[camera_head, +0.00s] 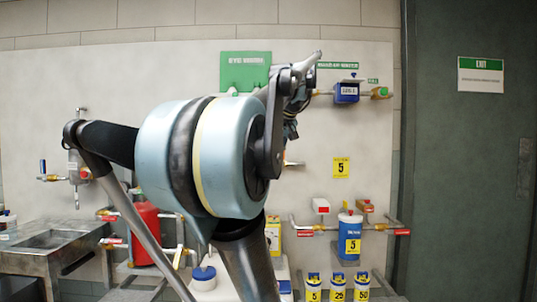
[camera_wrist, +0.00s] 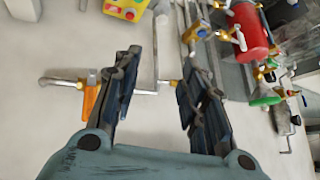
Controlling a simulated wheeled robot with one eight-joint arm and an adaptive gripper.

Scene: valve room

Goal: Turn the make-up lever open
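No label that I can read marks the make-up lever, so I cannot tell which lever it is. In the wrist view an orange lever (camera_wrist: 91,99) on a metal pipe sits just left of my gripper (camera_wrist: 157,76). The dark fingers are spread wide with nothing held between them. The left finger overlaps the lever's right side in the picture; I cannot tell whether they touch. A bent metal pipe (camera_wrist: 153,60) shows between the fingers. In the head view my arm hides the middle of the wall and the fingers are not clear.
A red tank (camera_wrist: 250,38) with brass valves stands right of the fingers in the wrist view. A yellow box (camera_wrist: 127,7) is above. In the head view a blue bottle (camera_head: 350,225) and piping are right, a metal sink (camera_head: 50,240) left, and a dark door (camera_head: 475,160) far right.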

